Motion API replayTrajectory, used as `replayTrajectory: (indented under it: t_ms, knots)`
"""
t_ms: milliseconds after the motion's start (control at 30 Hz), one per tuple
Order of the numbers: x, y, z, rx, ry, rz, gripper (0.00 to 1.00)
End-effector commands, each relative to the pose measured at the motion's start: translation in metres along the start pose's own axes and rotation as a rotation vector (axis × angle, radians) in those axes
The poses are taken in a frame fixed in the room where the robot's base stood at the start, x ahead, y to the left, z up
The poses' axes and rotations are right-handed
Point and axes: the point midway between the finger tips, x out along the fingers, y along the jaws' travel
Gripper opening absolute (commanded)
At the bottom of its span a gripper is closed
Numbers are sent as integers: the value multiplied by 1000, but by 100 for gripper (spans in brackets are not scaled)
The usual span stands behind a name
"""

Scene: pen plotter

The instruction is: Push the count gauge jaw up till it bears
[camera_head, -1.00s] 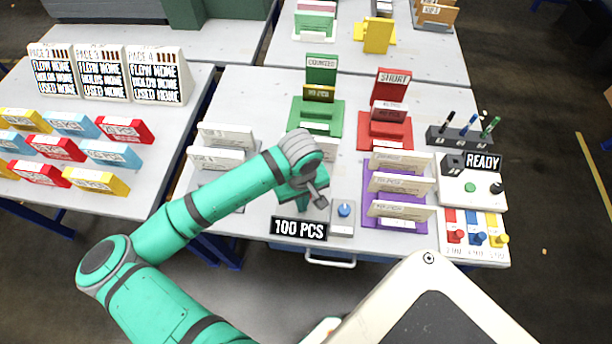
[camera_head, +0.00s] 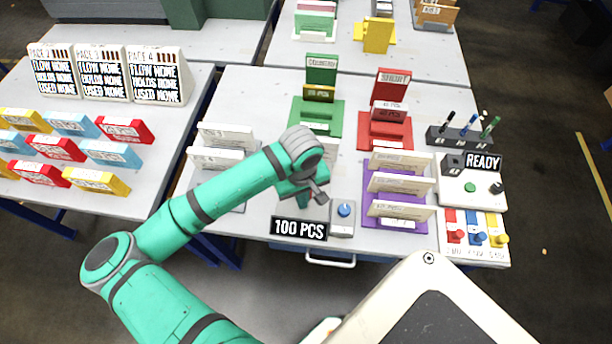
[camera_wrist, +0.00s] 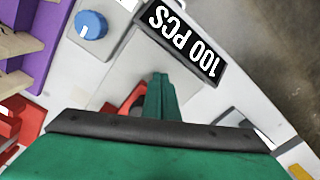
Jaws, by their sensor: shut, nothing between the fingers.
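The count gauge shows a black "100 PCS" sign (camera_head: 299,228) at the table's front edge, with a blue knob (camera_head: 344,209) on a light box beside it. The wrist view shows the sign (camera_wrist: 186,42), the knob (camera_wrist: 91,25) and a grey plate (camera_wrist: 134,72). My gripper (camera_wrist: 160,82) is shut and empty, its fingertips over the plate. A red part (camera_wrist: 124,104) shows just left of the fingers, partly hidden by them; I cannot tell if they touch or if it is the jaw. In the head view my wrist covers most of the gauge.
A purple rack of cards (camera_head: 422,222) stands right of the knob. Behind are a green stand (camera_head: 334,110) and a red stand (camera_head: 365,132). A "READY" panel (camera_head: 445,190) and coloured knobs are at the right.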

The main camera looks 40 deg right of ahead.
Motion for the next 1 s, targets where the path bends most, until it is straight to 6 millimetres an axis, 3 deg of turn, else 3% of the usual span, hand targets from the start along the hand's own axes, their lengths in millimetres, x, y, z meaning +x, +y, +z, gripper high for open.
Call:
replayTrajectory:
  t_ms: [1000]
  knots:
    - [0,16,-27,0,0,1,0]
